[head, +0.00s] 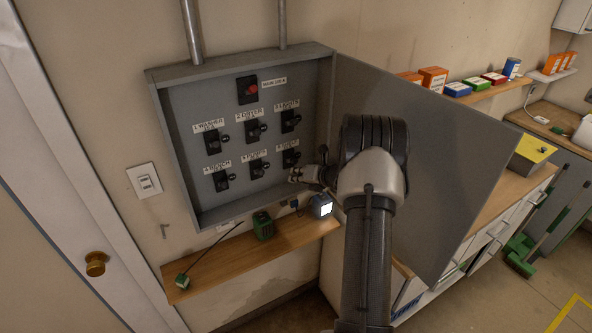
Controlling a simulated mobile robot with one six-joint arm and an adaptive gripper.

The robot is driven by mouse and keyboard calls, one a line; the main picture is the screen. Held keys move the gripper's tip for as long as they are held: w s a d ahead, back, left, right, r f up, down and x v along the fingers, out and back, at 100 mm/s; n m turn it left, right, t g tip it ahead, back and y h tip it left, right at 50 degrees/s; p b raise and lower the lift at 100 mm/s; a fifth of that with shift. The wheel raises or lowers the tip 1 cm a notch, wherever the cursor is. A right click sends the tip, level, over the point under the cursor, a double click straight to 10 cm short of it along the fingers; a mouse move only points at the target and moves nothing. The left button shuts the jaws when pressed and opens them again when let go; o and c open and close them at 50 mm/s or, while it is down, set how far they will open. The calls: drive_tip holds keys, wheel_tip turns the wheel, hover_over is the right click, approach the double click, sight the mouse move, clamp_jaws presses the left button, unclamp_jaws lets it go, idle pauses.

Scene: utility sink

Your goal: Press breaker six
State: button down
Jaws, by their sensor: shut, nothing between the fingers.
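The grey breaker panel (188,108) hangs on the wall with its door (430,150) swung open to the right. Inside are two rows of black breakers with white labels. The lower-right breaker (288,159), which appears to be number six, has a label too small to read surely. The lower-middle breaker (255,169) and lower-left breaker (221,181) sit beside it. My gripper (297,176) is shut and empty, just below and right of the lower-right breaker. I cannot tell whether it touches the panel. My arm hides part of the door.
A red button (251,89) sits above the breakers. A wooden shelf (218,262) below the panel holds a green device (263,226) and a small lit box (322,205). A light switch (146,183) is at left. The open door limits room on the right.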

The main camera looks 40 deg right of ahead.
drive_tip(key=shift+d+r, duration=0.1)
drive_tip(key=shift+r, duration=0.05)
drive_tip(key=shift+r+p, duration=0.55)
drive_tip(key=shift+r, duration=0.15)
